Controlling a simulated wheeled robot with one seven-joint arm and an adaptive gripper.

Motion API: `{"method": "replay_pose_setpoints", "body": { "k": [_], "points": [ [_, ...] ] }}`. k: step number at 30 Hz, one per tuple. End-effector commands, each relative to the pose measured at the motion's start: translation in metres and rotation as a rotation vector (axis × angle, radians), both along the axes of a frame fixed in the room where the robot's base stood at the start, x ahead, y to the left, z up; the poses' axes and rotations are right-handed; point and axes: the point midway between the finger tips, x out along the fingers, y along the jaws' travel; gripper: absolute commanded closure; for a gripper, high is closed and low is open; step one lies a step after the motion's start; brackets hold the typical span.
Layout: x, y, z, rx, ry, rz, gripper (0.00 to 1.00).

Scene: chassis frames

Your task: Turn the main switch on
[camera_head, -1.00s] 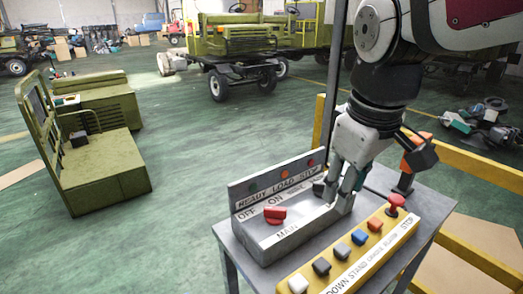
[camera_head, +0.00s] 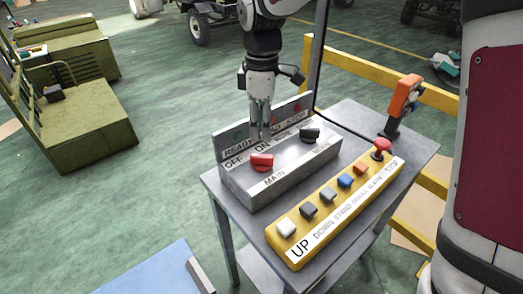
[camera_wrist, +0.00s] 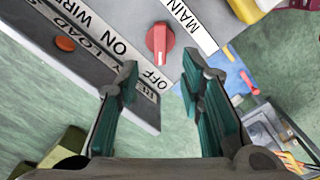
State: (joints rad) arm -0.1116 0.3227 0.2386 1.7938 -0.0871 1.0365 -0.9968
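The red main switch (camera_head: 262,161) is a rotary knob on the grey switch box (camera_head: 293,172), above the "MAIN" label and in front of the "OFF" and "ON" labels. In the wrist view, the red knob (camera_wrist: 160,42) lies just beyond and between my fingertips.
A black knob (camera_head: 309,134) sits right of the red one. A yellow button panel (camera_head: 337,211) with several buttons and a red stop button (camera_head: 381,147) lies in front. An orange-handled device (camera_head: 405,95) stands at the table's right. A yellow rail (camera_head: 357,65) runs behind.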

Motion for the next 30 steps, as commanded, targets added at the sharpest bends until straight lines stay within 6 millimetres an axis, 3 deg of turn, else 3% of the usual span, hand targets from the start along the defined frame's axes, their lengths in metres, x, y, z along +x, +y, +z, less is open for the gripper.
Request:
{"method": "replay_pose_setpoints", "body": {
  "k": [9, 15, 27, 28, 30],
  "points": [
    [-0.001, 0.000, -0.062, 0.000, 0.003, 0.000, 0.65],
    [-0.001, 0.000, -0.085, -0.001, 0.000, -0.001, 0.65],
    [0.000, 0.000, -0.093, 0.000, -0.001, -0.002, 0.65],
    [0.000, 0.000, -0.093, 0.000, -0.001, -0.002, 0.67],
    [0.000, 0.000, -0.093, 0.000, -0.001, -0.002, 0.83]
  ]
}}
